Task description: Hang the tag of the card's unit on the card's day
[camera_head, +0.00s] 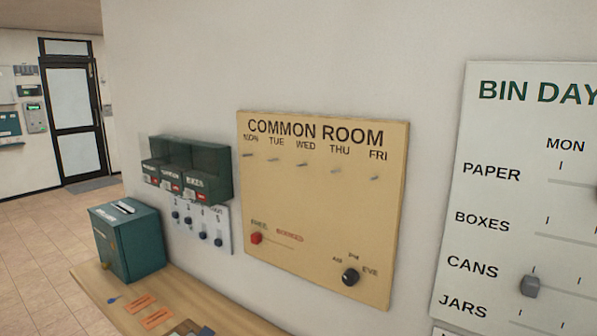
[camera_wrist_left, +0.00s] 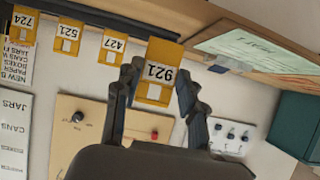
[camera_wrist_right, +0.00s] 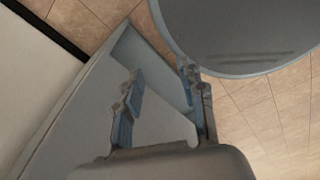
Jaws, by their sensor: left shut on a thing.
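My left gripper (camera_wrist_left: 157,76) is shut on the yellow tag numbered 921 (camera_wrist_left: 161,91), seen upside down in the left wrist view. Yellow tags 427 (camera_wrist_left: 113,49), 521 (camera_wrist_left: 67,38) and 724 (camera_wrist_left: 21,24) hang in a row beside it. The tan COMMON ROOM board (camera_head: 310,210) is on the wall in the head view, with a bare peg under each day from MON to FRI. My right gripper (camera_wrist_right: 162,78) is open and empty. Neither gripper shows in the head view. I cannot make out which card names the unit and day.
A wooden counter (camera_head: 185,322) below the board holds a dark green box (camera_head: 130,245), orange slips (camera_head: 140,303) and a blue key-like item (camera_head: 115,299). Green pigeonholes (camera_head: 208,172) hang left of the board. The BIN DAYS board (camera_head: 480,205) is at right.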

